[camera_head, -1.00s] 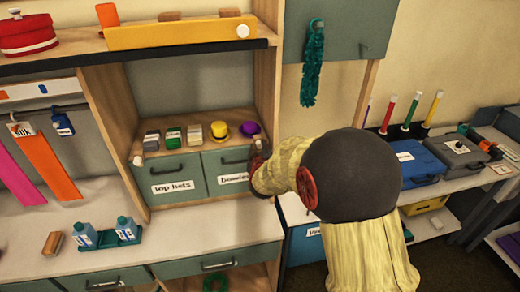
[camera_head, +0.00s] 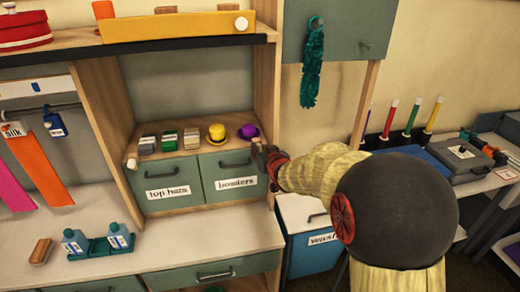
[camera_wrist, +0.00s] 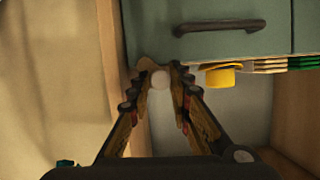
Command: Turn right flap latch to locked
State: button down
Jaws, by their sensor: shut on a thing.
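Two green flaps stand side by side in the wooden cabinet, the left one (camera_head: 172,172) labelled "top hats", the right one (camera_head: 234,165) labelled "bowlers". The right flap also shows in the wrist view (camera_wrist: 275,38), which looks upside down. My gripper (camera_head: 263,155) is at the right flap's upper right corner by the cabinet's side post. In the wrist view, my gripper (camera_wrist: 165,78) has its fingers around the right latch (camera_wrist: 160,80), a small pale knob, and is shut on it. In the head view my gripper hides this latch. The left latch (camera_head: 132,163) is a pale knob at the left post.
Above the flaps are a yellow hat (camera_head: 216,133), a purple hat (camera_head: 249,131) and card stacks (camera_head: 169,141). The wooden side post (camera_head: 266,90) is close beside my gripper. A teal feathery strip (camera_head: 312,70) hangs to the right. A teal tray (camera_head: 100,248) with bottles is on the counter.

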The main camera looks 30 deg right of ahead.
jog(key=m+t+y+p, duration=0.1)
jog(key=m+p, duration=0.2)
jog(key=p, duration=0.1)
jog(key=m+t+y+p, duration=0.1)
jog(key=m+y+p, duration=0.1)
jog(key=m+p, duration=0.1)
jog(key=shift+d+f+p, duration=0.15)
jog(key=shift+p, duration=0.2)
dwell(0.4)
jog(key=c, duration=1.6)
grip_release()
jog(key=shift+c, duration=0.2)
jog(key=s+r, duration=0.2)
jog(key=s, duration=0.9)
jog(key=shift+s+r, duration=0.15)
jog(key=shift+s, duration=0.25)
